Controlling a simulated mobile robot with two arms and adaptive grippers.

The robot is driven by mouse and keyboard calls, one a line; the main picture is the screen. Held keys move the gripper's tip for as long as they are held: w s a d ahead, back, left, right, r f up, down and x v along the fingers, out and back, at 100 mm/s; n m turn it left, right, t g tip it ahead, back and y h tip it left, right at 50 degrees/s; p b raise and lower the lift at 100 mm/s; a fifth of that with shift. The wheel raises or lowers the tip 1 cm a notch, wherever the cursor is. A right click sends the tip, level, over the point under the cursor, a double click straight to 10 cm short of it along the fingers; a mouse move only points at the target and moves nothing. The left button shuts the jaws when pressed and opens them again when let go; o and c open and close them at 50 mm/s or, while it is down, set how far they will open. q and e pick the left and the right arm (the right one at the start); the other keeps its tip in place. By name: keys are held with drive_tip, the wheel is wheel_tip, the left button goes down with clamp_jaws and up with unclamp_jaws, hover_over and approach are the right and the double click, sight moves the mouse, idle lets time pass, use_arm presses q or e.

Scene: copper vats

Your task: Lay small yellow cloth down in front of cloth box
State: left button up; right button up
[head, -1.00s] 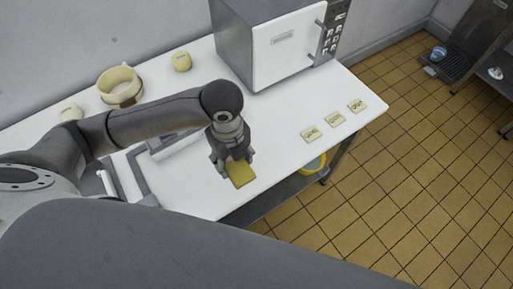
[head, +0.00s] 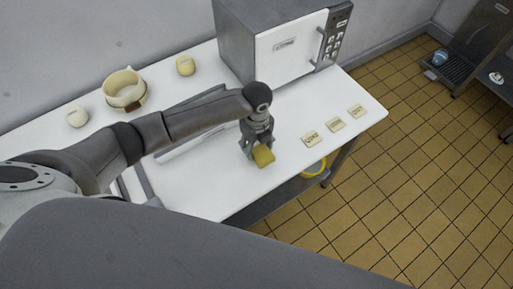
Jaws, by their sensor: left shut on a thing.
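My left gripper (head: 256,150) is shut on a small yellow cloth (head: 264,157) and points down over the white table. The cloth hangs at the fingertips near the table's front edge; I cannot tell whether it touches the tabletop. I cannot pick out the cloth box with certainty. A low white and grey thing (head: 183,150) lies partly hidden behind my left arm. My right gripper is not in view.
The tabletop between gripper and cards is clear.

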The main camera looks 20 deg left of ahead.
sight(256, 146)
use_arm(q)
wheel_tip(256, 146, down, 3)
drive_tip(key=shift+r, duration=0.1)
drive_tip(key=shift+f, duration=0.2)
drive_tip(key=o, duration=1)
drive_tip(key=shift+c, duration=0.2)
drive_tip(key=shift+r, duration=0.25)
wheel_tip(256, 146, up, 12)
drive_tip(key=shift+f+b, duration=0.1)
drive_tip(key=shift+b, duration=0.5)
